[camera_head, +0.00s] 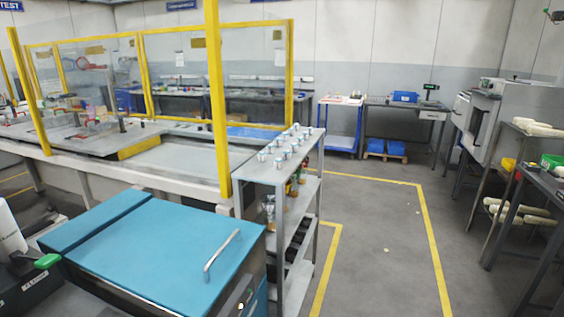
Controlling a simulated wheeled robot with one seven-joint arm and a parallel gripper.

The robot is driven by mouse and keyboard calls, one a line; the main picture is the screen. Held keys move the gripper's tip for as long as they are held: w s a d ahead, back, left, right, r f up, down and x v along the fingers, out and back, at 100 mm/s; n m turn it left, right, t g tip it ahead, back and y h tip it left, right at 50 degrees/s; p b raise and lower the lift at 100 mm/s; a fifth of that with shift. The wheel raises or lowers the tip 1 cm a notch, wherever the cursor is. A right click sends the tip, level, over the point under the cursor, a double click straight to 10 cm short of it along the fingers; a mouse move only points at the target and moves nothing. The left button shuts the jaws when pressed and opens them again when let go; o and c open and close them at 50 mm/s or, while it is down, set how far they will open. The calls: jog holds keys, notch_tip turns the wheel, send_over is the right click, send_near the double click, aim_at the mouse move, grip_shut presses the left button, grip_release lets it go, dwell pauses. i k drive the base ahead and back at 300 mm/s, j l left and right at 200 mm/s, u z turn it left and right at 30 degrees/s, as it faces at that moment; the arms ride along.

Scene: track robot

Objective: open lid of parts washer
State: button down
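The parts washer has a blue lid (165,245), which lies closed and flat at the lower left of the head view. A metal bar handle (222,254) stands on the lid near its right edge. The steel body (240,300) of the washer shows below the lid on the right. My gripper is not in view, so its state and its distance from the handle cannot be seen.
A grey shelf rack (297,160) with several metal cylinders on top stands just behind the washer. A yellow-framed guarded workbench (110,180) runs behind on the left. Open floor with yellow lines (385,215) lies to the right. A dark table (545,185) stands at the far right.

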aim_at(180, 259)
jog(key=u, duration=0.7)
jog(key=i+l+u, duration=0.15)
jog(key=l+u, duration=0.2)
jog(key=i+l+u, duration=0.15)
jog(key=u, duration=0.15)
jog(key=l+u, duration=0.35)
jog(key=i+l+u, duration=0.1)
jog(key=l+u, duration=0.2)
jog(key=l, duration=0.15)
jog(key=l+u, duration=0.15)
jog(key=l, duration=1.25)
jog(key=l+u, duration=0.2)
jog(key=l, duration=1.2)
